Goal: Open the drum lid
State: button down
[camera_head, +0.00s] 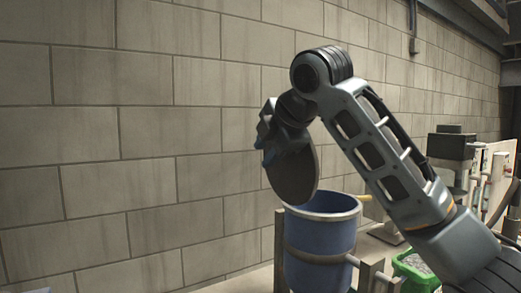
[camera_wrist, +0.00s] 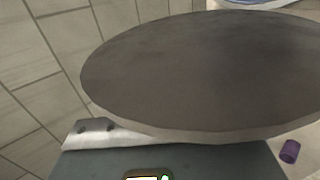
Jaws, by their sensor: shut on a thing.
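The drum (camera_head: 320,245) is blue with a pale rim and stands upright at the lower middle of the head view. Its mouth shows uncovered. The lid (camera_head: 293,177) is a round grey-brown disc, tilted steeply above the drum's left rim. In the head view its lower edge overlaps the rim, and I cannot tell whether they touch. My gripper (camera_head: 270,137) is shut on the lid at its upper left side. In the wrist view the lid (camera_wrist: 200,72) fills most of the picture and hides the fingertips. A bit of the blue-and-white rim shows at the top right.
A bracket or stand (camera_head: 368,275) holds the drum at its front right. A green crate (camera_head: 413,270) with grey contents stands to the right. Pipes and a dark box (camera_head: 452,145) are farther right. A block wall (camera_head: 130,140) runs behind. A purple cylinder (camera_wrist: 289,151) lies on the floor.

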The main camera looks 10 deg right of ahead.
jog(key=shift+s+a+f+n+t+h+b, duration=0.15)
jog(key=shift+a+f+n+h, duration=0.15)
jog(key=shift+a, duration=0.2)
jog(key=shift+s+a+f+n+t+h+b, duration=0.15)
jog(key=shift+a+f+h, duration=0.15)
jog(key=shift+a, duration=0.25)
jog(key=shift+s+a+f+n+t+h+b, duration=0.15)
jog(key=shift+a+f+n+h, duration=0.1)
jog(key=shift+a+h, duration=0.2)
jog(key=c, duration=0.8)
grip_release()
jog(key=shift+b+v, duration=0.65)
jog(key=shift+v, duration=3.25)
